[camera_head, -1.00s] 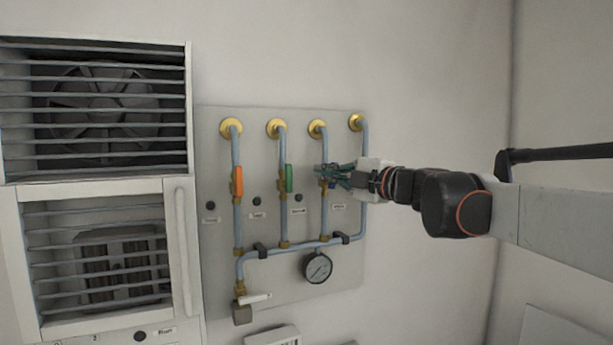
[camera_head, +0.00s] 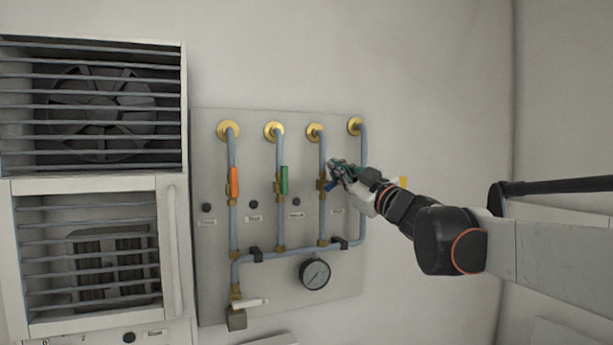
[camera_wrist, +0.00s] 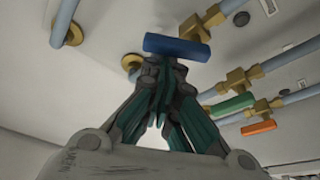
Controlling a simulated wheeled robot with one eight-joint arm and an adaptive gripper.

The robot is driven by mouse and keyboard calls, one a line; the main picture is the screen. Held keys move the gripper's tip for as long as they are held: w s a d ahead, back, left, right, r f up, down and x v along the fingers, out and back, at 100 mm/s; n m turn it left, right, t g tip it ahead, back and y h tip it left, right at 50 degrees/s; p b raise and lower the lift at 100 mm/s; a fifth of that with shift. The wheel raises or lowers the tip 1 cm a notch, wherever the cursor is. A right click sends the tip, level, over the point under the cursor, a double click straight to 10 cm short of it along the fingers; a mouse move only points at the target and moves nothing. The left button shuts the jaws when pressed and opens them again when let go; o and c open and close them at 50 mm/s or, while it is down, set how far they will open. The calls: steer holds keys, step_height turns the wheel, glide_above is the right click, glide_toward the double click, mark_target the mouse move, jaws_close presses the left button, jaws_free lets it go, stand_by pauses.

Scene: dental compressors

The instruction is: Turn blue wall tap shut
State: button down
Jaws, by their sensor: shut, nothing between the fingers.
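The blue tap handle (camera_wrist: 177,47) sits on a brass valve (camera_wrist: 208,20) in the wrist view, angled across its pipe. In the head view a small part of the blue handle (camera_head: 331,185) shows at the third pipe, tilted, with my gripper partly in front. My gripper (camera_head: 335,165) is shut and empty there, just right of the third pipe. In the wrist view my gripper's fingertips (camera_wrist: 163,68) are together just beneath the blue handle in the picture. I cannot tell whether they touch it.
The green handle (camera_head: 284,180) and orange handle (camera_head: 234,182) stand upright along their pipes to the left. A pressure gauge (camera_head: 314,273) hangs below the lower pipe. A white lever (camera_head: 250,303) is at bottom left. A louvred cabinet (camera_head: 175,250) stands left of the panel (camera_head: 205,290).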

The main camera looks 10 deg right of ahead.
steer(key=m+h, duration=0.1)
steer(key=m, duration=0.1)
steer(key=d+m+t+h, duration=0.1)
steer(key=m, duration=0.2)
steer(key=f+m+h+b, duration=0.1)
steer(key=m, duration=0.2)
steer(key=shift+w+d+t, duration=0.25)
steer(key=shift+d+t, duration=0.05)
steer(key=shift+t, duration=0.1)
steer(key=shift+f+m+h, duration=0.1)
steer(key=shift+m+h, duration=0.3)
